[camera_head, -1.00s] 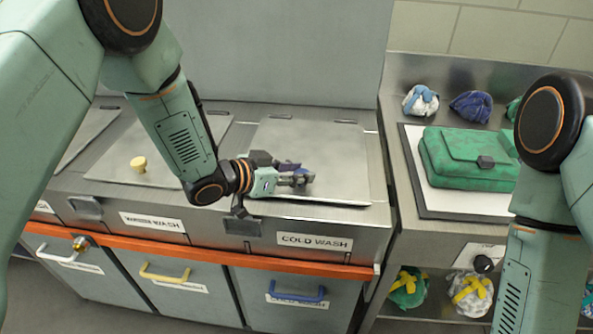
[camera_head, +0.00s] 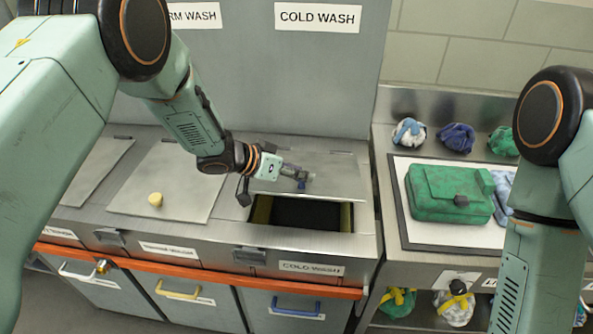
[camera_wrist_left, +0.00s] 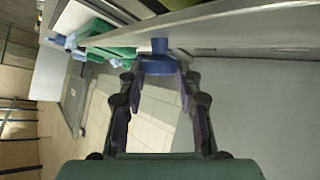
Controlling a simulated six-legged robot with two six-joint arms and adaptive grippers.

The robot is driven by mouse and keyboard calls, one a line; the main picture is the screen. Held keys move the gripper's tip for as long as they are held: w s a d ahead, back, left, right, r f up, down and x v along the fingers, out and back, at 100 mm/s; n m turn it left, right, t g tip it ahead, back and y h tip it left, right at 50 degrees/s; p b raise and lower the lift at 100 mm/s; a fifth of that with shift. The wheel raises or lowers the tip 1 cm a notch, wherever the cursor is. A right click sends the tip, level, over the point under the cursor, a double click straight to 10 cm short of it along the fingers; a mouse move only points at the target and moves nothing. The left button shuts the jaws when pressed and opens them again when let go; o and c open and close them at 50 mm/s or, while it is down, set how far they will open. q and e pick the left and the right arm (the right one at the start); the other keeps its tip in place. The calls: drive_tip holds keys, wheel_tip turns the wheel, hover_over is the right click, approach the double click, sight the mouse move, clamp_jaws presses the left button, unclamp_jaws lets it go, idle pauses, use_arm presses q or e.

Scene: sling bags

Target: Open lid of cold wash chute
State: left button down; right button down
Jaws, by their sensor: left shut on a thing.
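The cold wash lid (camera_head: 330,172) is a grey metal panel at the right end of the counter, raised at its front edge and tilted back. The dark chute opening (camera_head: 305,214) shows below it. My left gripper (camera_head: 303,177) is shut on the lid's blue knob (camera_head: 302,184); the left wrist view shows the blue knob (camera_wrist_left: 159,58) between the two fingertips, with the lid's edge above. The "COLD WASH" label (camera_head: 311,268) is on the counter front. My right arm shows at the right, but its gripper is out of view.
The warm wash lid (camera_head: 165,185) with a yellow knob (camera_head: 155,199) lies closed to the left. A green bag (camera_head: 447,192) lies on a white board (camera_head: 460,238) to the right. Several cloth bundles sit behind and below it. A wall panel rises behind the lids.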

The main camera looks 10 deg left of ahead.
use_arm(q)
drive_tip(key=shift+n+g, duration=0.3)
drive_tip(key=shift+g, duration=0.3)
drive_tip(key=w+r+p, duration=0.1)
drive_tip(key=r, duration=0.1)
drive_tip(key=w+r+p, duration=0.1)
drive_tip(key=r+p, duration=0.1)
drive_tip(key=shift+w+p, duration=0.15)
drive_tip(key=shift+p, duration=0.15)
drive_tip(key=shift+w+r+n+g+y+p, duration=0.3)
drive_tip(key=shift+w+r+g+p, duration=0.3)
drive_tip(key=shift+w+r+p, duration=0.55)
drive_tip(key=c, duration=0.9)
unclamp_jaws()
drive_tip(key=shift+f, duration=0.1)
drive_tip(key=v, duration=1.2)
